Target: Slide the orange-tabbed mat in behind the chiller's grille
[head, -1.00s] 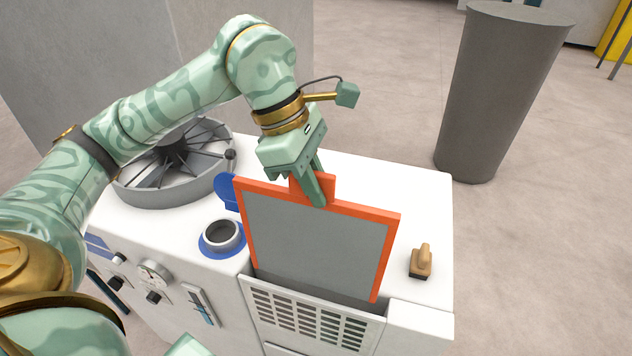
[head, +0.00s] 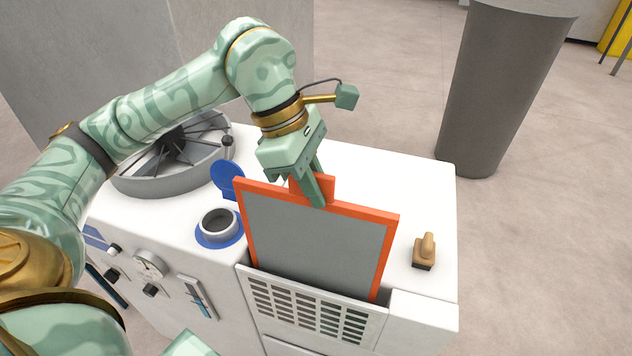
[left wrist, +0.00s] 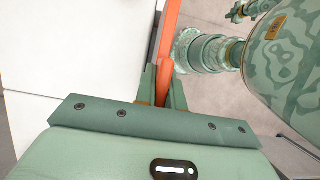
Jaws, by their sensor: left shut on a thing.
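The mat (head: 315,240) is a grey panel with an orange rim and an orange tab on top. It stands nearly upright behind the chiller's grille (head: 310,314), with its lower edge down at the slot and hidden by the grille's top edge. How deep it sits cannot be told. My left gripper (head: 312,190) is shut on the orange tab from above. In the left wrist view, the mat's orange edge (left wrist: 168,45) runs up from between the fingers of my left gripper (left wrist: 163,88).
On the white chiller (head: 405,195) are a round fan (head: 170,160) at the back left, a filler neck (head: 218,224) with a blue cap (head: 228,178), and a wooden-handled stamp or brush (head: 425,250) right of the mat. A grey bin (head: 495,90) stands behind on open floor.

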